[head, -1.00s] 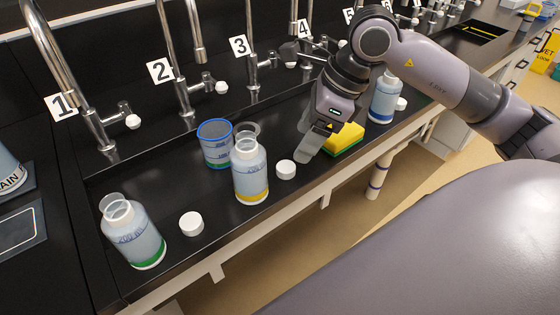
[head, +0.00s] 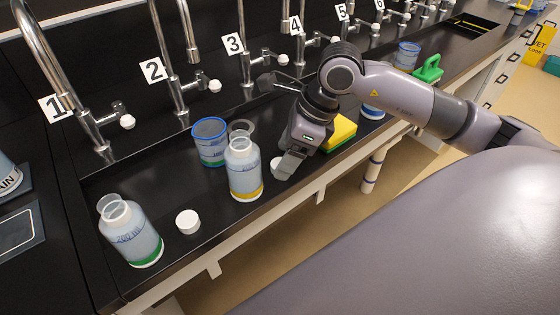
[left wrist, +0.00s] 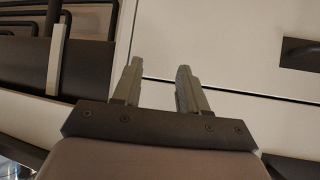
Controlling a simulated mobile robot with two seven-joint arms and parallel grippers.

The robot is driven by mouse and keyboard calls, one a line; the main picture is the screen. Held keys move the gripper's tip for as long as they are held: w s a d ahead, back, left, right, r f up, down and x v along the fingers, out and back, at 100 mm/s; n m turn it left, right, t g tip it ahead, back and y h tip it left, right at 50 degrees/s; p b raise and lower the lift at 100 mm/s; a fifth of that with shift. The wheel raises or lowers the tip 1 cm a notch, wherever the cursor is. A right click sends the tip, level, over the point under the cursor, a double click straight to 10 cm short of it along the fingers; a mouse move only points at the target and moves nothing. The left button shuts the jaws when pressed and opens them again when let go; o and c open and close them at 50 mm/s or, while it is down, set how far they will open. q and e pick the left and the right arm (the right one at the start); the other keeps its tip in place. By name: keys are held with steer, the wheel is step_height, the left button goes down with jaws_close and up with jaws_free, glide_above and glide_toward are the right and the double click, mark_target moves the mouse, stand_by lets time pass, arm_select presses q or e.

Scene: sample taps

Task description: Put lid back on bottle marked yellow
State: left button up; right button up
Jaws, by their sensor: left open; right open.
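The bottle with the yellow band (head: 245,170) stands upright and open-mouthed on the black bench in the head view. A white lid (head: 277,168) lies just right of it, partly hidden by my right gripper. My right gripper (head: 286,168) is open, its fingers low at that lid; I cannot tell whether they touch it. My left gripper (left wrist: 158,85) shows only in the left wrist view, open and empty, facing pale cabinet panels.
An open green-banded bottle (head: 131,232) and another white lid (head: 188,221) are at the left. A blue-rimmed beaker (head: 210,143) stands behind the yellow-banded bottle. A yellow-green sponge (head: 340,132) lies right of my right gripper. Numbered taps line the back.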

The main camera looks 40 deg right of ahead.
steer(key=shift+x, duration=0.8)
steer(key=shift+c, duration=0.3)
steer(key=c, duration=1)
steer(key=shift+c, duration=0.2)
steer(key=shift+r, duration=0.1)
step_height(320, 180, up, 20)
steer(key=shift+p, duration=0.35)
